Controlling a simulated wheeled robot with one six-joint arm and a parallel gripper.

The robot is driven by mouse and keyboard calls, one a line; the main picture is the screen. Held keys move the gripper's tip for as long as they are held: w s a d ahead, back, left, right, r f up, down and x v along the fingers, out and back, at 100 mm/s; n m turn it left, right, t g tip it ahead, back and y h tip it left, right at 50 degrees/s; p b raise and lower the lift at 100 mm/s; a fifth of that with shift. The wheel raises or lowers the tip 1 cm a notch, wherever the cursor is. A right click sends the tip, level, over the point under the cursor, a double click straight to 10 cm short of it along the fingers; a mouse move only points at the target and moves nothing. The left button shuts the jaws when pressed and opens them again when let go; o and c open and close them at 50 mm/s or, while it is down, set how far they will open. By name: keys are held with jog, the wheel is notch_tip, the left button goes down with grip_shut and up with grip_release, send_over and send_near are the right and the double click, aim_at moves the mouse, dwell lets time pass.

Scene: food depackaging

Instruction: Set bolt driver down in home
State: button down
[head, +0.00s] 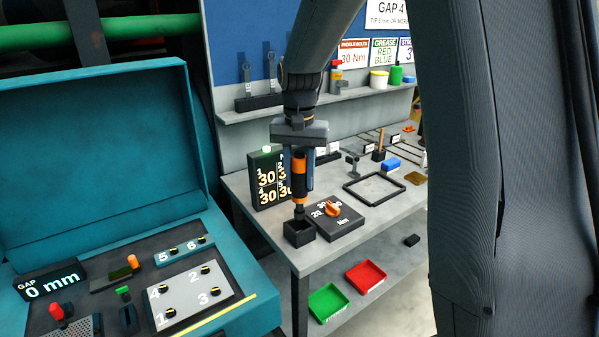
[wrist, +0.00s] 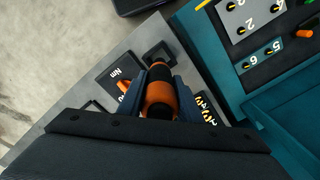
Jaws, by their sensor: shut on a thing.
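The bolt driver (head: 299,178), orange and black, hangs upright in my gripper (head: 300,160), which is shut on it. In the wrist view the driver (wrist: 158,95) lies between the two fingers of my gripper (wrist: 160,90). A small black open-topped box (head: 299,234), which looks like the home, stands at the table's near left corner. The driver's lower tip is at or just above the box's opening; I cannot tell whether it is inside. In the wrist view the box (wrist: 158,51) shows just beyond the driver's end.
A black block with an orange knob (head: 333,208), marked Nm, stands right beside the box. A number display (head: 267,178) stands behind. The grey table (head: 375,222) also carries a black frame (head: 374,201). A teal case (head: 235,240) is at left. Green (head: 328,302) and red (head: 366,276) trays lie below.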

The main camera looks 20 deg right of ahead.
aim_at(300, 202)
jog(key=shift+f, duration=0.8)
jog(key=shift+p, duration=0.45)
dwell(1.5)
jog(key=shift+f+b, duration=1.2)
jog(key=shift+f, duration=1.8)
jog(key=c, duration=1.2)
grip_release()
jog(key=shift+r+b, duration=1.3)
jog(key=shift+r, duration=2.6)
